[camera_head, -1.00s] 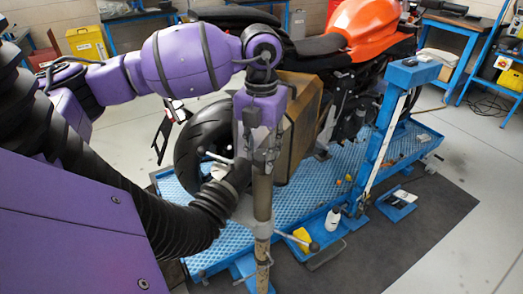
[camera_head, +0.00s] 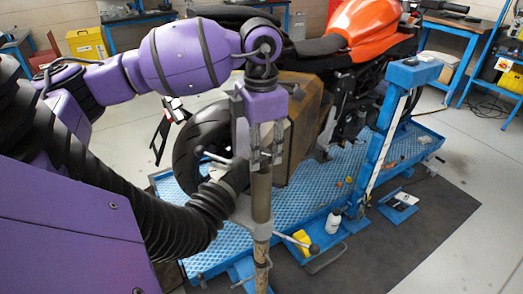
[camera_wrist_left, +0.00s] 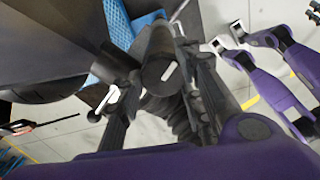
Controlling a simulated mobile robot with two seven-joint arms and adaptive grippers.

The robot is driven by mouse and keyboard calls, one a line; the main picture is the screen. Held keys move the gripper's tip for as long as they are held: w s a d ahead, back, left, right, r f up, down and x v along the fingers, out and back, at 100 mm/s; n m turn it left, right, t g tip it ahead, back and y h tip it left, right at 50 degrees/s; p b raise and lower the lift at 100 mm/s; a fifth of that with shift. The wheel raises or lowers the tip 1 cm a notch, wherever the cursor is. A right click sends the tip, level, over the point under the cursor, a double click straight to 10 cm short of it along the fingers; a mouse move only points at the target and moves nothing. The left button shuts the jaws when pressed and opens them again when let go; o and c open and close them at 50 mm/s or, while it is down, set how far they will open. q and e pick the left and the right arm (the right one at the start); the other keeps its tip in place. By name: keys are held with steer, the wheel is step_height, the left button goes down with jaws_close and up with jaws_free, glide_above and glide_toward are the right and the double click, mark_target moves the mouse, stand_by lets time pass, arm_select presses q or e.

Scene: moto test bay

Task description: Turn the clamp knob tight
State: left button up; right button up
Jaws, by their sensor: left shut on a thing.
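The clamp knob (camera_wrist_left: 156,78) is a dark, round-ended piece with a white stripe, seen in the left wrist view between my gripper's fingers. My left gripper (camera_head: 265,158) points down over the top of an upright tan post (camera_head: 261,200) in the head view. In the left wrist view the fingers of my left gripper (camera_wrist_left: 160,100) stand on both sides of the knob, shut on it. In the head view the fingers mostly hide the knob.
A black corrugated hose (camera_head: 185,225) runs close to the post. A lever with a dark ball end (camera_head: 314,248) sticks out low on the post. The orange motorcycle (camera_head: 365,25) stands behind on a blue lift (camera_head: 300,205). Open floor (camera_head: 465,235) lies at right.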

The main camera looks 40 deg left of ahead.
arm_select(q)
steer(key=m, duration=0.4)
steer(key=shift+w+a+m+b, duration=0.1)
steer(key=shift+w+m+b, duration=0.05)
steer(key=shift+m+b, duration=0.2)
steer(key=m+b, duration=0.1)
steer(key=m, duration=0.4)
steer(key=shift+w+r, duration=0.1)
steer(key=shift+d+m, duration=0.2)
steer(key=shift+m, duration=1.25)
steer(key=shift+r+m, duration=0.1)
steer(key=shift+m, duration=0.2)
